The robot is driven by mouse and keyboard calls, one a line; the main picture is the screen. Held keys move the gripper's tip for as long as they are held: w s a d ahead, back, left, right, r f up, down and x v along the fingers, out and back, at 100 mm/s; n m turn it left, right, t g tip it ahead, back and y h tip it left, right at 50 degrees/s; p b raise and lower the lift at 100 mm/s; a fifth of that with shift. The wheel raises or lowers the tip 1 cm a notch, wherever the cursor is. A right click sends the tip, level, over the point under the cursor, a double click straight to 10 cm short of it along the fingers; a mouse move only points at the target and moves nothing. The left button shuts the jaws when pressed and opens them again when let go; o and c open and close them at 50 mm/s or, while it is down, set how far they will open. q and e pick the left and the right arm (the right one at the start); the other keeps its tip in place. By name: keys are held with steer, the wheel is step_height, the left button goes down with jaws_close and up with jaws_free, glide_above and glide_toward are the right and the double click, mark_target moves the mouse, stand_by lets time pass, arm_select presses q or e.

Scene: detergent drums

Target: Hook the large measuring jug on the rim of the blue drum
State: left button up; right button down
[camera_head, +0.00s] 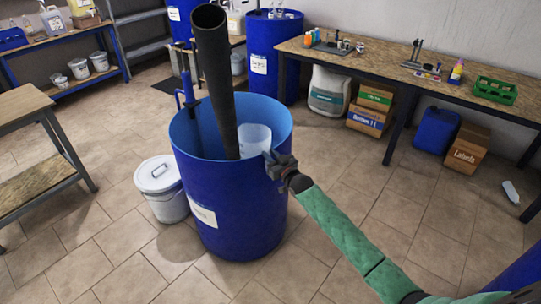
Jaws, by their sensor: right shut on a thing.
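The blue drum (240,215) stands open on the tiled floor in the middle of the view, with a white label on its side. The large measuring jug (254,136), whitish and translucent, is inside the drum's mouth at the right, close to the rim. My right gripper (276,163) is at the drum's right rim, beside the jug, and is shut on it. The fingers and the jug's handle are too small and dark to make out, so I cannot tell whether the jug touches the rim. My left gripper is out of view.
A long dark tube (216,80) rises steeply from the drum, left of the jug. A blue pump-like fitting (187,95) stands at the drum's left rim. A white lidded bucket (163,190) stands left of the drum. A workbench (385,60) runs along the right wall.

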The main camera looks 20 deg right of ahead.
stand_by(0.4)
steer(key=c, duration=1.2)
jaws_free()
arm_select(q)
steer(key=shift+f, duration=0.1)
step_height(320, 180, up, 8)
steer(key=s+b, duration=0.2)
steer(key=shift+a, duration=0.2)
arm_select(e)
steer(key=v, duration=0.7)
steer(key=shift+s, duration=0.4)
steer(key=shift+d, duration=0.1)
